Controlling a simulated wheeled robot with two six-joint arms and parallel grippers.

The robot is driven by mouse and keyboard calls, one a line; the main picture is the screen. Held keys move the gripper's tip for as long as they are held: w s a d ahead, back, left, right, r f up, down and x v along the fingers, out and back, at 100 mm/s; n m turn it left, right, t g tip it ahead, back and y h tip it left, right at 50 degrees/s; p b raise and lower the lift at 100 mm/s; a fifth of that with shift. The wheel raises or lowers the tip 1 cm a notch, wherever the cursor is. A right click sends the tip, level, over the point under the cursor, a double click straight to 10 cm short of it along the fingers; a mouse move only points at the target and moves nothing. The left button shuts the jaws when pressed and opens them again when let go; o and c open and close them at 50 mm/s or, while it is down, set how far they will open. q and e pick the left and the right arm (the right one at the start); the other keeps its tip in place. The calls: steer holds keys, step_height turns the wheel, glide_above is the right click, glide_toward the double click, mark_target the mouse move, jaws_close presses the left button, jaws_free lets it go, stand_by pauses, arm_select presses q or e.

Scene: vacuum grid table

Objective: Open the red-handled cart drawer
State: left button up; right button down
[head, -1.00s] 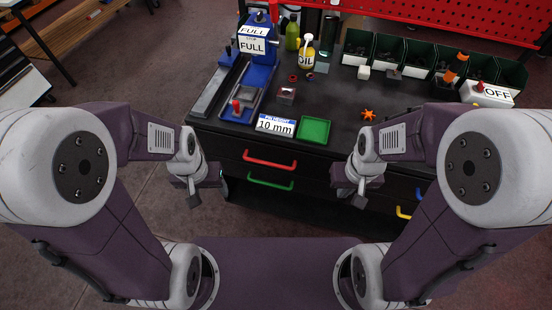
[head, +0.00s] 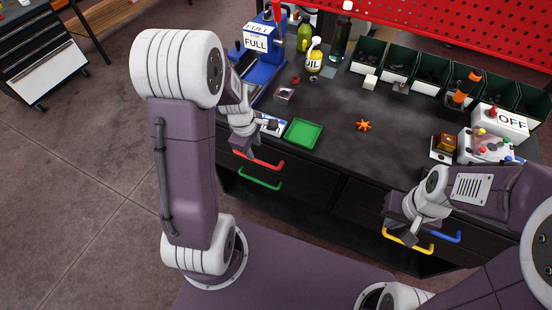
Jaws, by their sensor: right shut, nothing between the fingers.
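The red handle (head: 262,162) is on the upper left drawer of the dark cart (head: 330,165), in the head view. The drawer front looks flush with the cart. My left gripper (head: 242,152) is at the left end of the red handle, overlapping it in the picture. Whether it touches the handle, and how far its fingers are apart, I cannot tell. My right gripper (head: 396,236) is shut and empty, low in front of the cart, close to the yellow handle (head: 410,240).
A green handle (head: 259,178) sits just below the red one, and a blue handle (head: 440,236) is at the right. Open floor lies left.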

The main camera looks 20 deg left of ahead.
mark_target(258, 160)
arm_select(q)
steer(key=f, duration=0.2)
steer(key=w+f+b, duration=0.1)
steer(key=f, duration=0.2)
steer(key=f+b, duration=0.1)
steer(key=f, duration=0.2)
steer(key=shift+w, duration=0.3)
steer(key=shift+w+a+f+b, duration=0.1)
steer(key=shift+w+f+b, duration=0.05)
steer(key=shift+f+b, duration=0.3)
steer(key=shift+c, duration=0.4)
jaws_close()
